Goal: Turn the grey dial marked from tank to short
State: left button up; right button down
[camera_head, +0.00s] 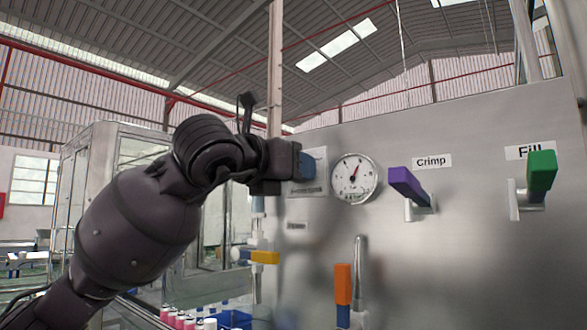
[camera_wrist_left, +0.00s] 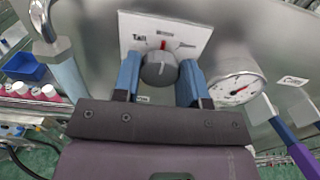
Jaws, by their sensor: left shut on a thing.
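In the left wrist view the grey dial (camera_wrist_left: 160,70) sits on a white label plate (camera_wrist_left: 193,32). Its left word looks like "Tall"; the right word is too small to read. A red mark shows at the dial's upper edge, and a light line is on its face. My left gripper (camera_wrist_left: 160,82) has its blue fingers on both sides of the dial and is shut on it. In the head view my left gripper (camera_head: 308,166) is at the panel, left of the gauge, and hides the dial. My right gripper is in neither view.
A round gauge (camera_head: 355,178) is just right of the dial. The purple Crimp lever (camera_head: 407,186) and green Fill lever (camera_head: 541,172) stick out farther right. An orange-handled lever (camera_head: 343,284) and a yellow handle (camera_head: 264,257) are below. Pink cans (camera_head: 178,317) stand lower left.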

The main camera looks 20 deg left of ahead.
pick_arm(q)
jog(key=shift+m, duration=0.3)
jog(key=shift+d+m, duration=0.1)
jog(key=shift+m, duration=4.1)
jog(key=o, duration=0.9)
jog(key=shift+s, duration=0.1)
